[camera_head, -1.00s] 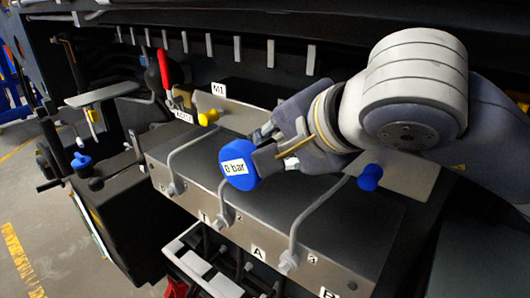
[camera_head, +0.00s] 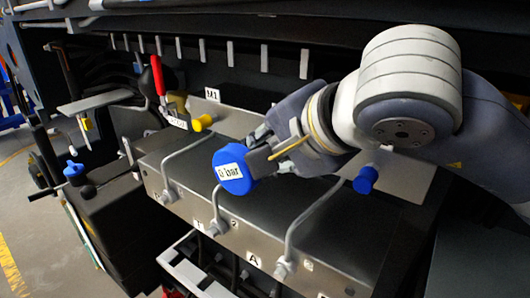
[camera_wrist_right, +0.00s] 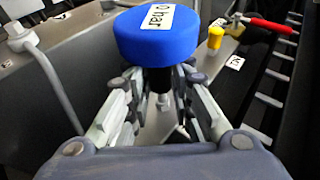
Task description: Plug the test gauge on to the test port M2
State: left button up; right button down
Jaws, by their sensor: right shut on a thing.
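The test gauge is a round blue body (camera_head: 233,169) with a white "0 bar" label. My right gripper (camera_head: 262,155) is shut on it and holds it above the metal valve block (camera_head: 190,180). In the right wrist view the gauge (camera_wrist_right: 155,42) sits at the jaw tips (camera_wrist_right: 158,85), with a dark stem below it. A sign M1 (camera_head: 212,94) stands by a yellow cap (camera_head: 201,123) on the back plate. A blue cap (camera_head: 366,179) sits on the plate at right, below my arm. I cannot read an M2 sign. My left gripper is not in view.
Bent grey pipes (camera_head: 313,215) rise over the block's front. A red-handled lever (camera_head: 158,75) stands behind the yellow cap. A blue-topped part (camera_head: 75,173) stands on a black box at left. Dark framework closes off the back.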

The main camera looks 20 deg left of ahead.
dwell(0.5)
jog(key=shift+b, duration=0.45)
jog(key=shift+b, duration=0.4)
jog(key=shift+w+d+r, duration=0.1)
jog(key=shift+w+d, duration=0.15)
jog(key=shift+w, duration=0.35)
jog(key=shift+w+d, duration=0.2)
jog(key=shift+w, duration=0.4)
dwell(0.7)
jog(key=c, duration=1.3)
grip_release()
